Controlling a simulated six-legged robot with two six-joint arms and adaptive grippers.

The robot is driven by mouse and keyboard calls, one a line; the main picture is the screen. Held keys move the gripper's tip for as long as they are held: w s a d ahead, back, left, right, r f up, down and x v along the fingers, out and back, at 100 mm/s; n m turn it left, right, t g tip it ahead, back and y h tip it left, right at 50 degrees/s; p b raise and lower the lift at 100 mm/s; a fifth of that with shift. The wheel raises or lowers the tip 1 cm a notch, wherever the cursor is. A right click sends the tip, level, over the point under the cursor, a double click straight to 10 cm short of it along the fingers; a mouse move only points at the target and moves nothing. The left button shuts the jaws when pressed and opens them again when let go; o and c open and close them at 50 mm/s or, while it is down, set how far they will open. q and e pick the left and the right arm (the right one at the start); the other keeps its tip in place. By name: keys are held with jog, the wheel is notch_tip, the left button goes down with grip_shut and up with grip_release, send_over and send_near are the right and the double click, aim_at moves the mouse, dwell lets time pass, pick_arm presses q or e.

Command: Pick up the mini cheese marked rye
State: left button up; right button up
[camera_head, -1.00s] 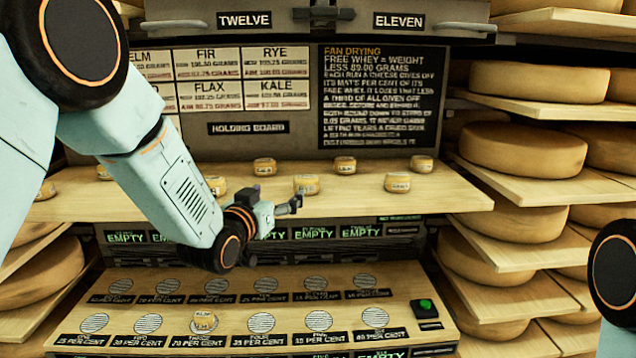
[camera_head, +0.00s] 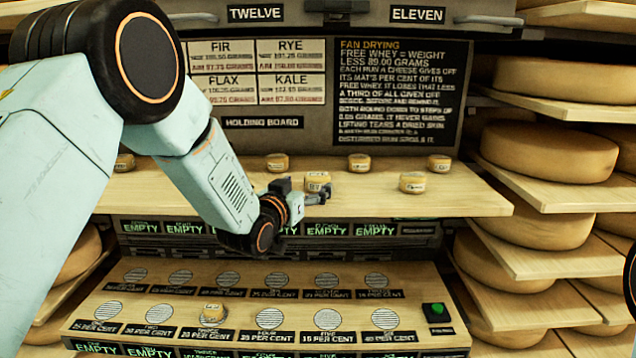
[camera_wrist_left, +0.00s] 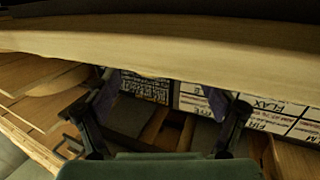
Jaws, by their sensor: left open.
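Several small round mini cheeses with pale labels stand on the wooden holding board. One cheese (camera_head: 317,180) is at the board's front, partly behind my gripper; another front cheese (camera_head: 412,183) stands to its right. Back-row cheeses (camera_head: 277,163), (camera_head: 358,163) and (camera_head: 438,164) stand apart. I cannot read which is marked rye. My left gripper (camera_head: 322,195) is at the board's front edge, close in front of the first cheese; contact cannot be told. In the left wrist view its fingers (camera_wrist_left: 163,92) are spread with no cheese between them. My right gripper is out of view.
The board's front edge (camera_head: 440,207) crosses close to the gripper, and fills the upper wrist view. Below, one cheese (camera_head: 213,312) sits on a sloped panel of round mats with a green button (camera_head: 436,311). Shelves of large cheese wheels (camera_head: 548,164) stand at right.

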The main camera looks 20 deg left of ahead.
aim_at(314, 181)
pick_arm(q)
jog(key=shift+w+d+r+p, duration=0.2)
jog(key=shift+w+d, duration=0.15)
jog(key=shift+w, duration=0.25)
jog(key=shift+w+d+r+p, duration=0.1)
jog(key=shift+w+d+p, duration=0.15)
jog(key=shift+w, duration=0.6)
jog(key=shift+w+a+f, duration=0.2)
jog(key=shift+w+f, duration=0.25)
jog(key=shift+w, duration=0.2)
jog(key=shift+s+d+r, duration=0.25)
jog(key=shift+s+r, duration=0.1)
jog(key=shift+s, duration=0.1)
jog(key=c, duration=0.4)
jog(key=shift+w+a+f, duration=0.15)
jog(key=shift+w+f, duration=0.1)
jog(key=c, duration=0.5)
jog(key=shift+s, duration=0.15)
jog(key=c, duration=0.4)
